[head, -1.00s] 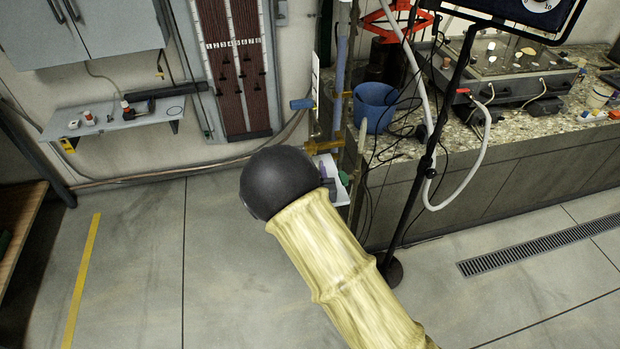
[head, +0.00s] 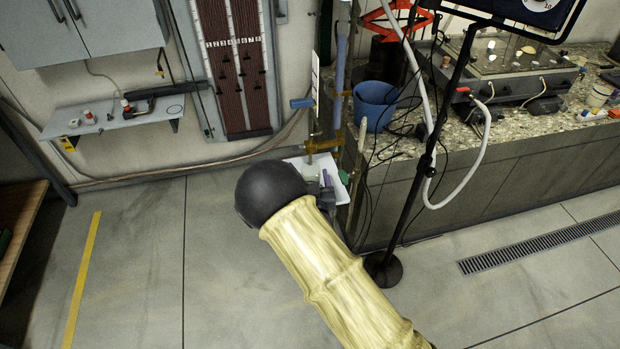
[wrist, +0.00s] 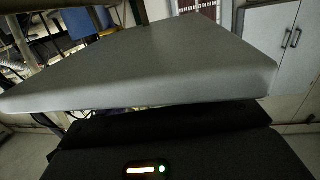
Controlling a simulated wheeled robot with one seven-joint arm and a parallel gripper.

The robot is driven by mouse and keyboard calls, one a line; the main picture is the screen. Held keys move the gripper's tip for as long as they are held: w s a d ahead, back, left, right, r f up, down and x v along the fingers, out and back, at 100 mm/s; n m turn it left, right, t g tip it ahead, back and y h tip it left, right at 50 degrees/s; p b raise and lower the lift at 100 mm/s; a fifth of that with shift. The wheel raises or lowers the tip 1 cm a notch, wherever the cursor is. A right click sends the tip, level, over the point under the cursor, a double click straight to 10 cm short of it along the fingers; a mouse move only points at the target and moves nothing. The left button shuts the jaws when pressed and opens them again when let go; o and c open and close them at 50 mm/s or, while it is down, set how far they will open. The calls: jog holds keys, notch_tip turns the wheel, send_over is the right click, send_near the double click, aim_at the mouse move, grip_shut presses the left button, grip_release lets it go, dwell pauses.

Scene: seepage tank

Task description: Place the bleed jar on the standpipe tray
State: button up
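A small white tray (head: 329,163) stands at the foot of the standpipe assembly (head: 337,95) in the head view, partly behind my arm. A pale, jar-like thing (head: 311,172) shows at the tray, just above my black arm joint; I cannot tell for certain that it is the bleed jar, or whether it is held. My gripper (head: 327,197) is mostly hidden behind my arm, with only a dark grey part showing by the tray. In the wrist view a broad grey slab (wrist: 150,65) lies close before the camera and hides the fingertips.
A purple piece (head: 326,178) and a green piece (head: 344,177) are at the tray. A black stand (head: 432,150) with a white hose and cables stands to the right. A blue bucket (head: 375,105) is on the stone counter.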

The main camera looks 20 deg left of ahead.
jog(key=shift+r, duration=0.1)
jog(key=shift+r, duration=0.15)
jog(key=b+v, duration=0.1)
jog(key=v, duration=1.1)
jog(key=shift+b, duration=0.35)
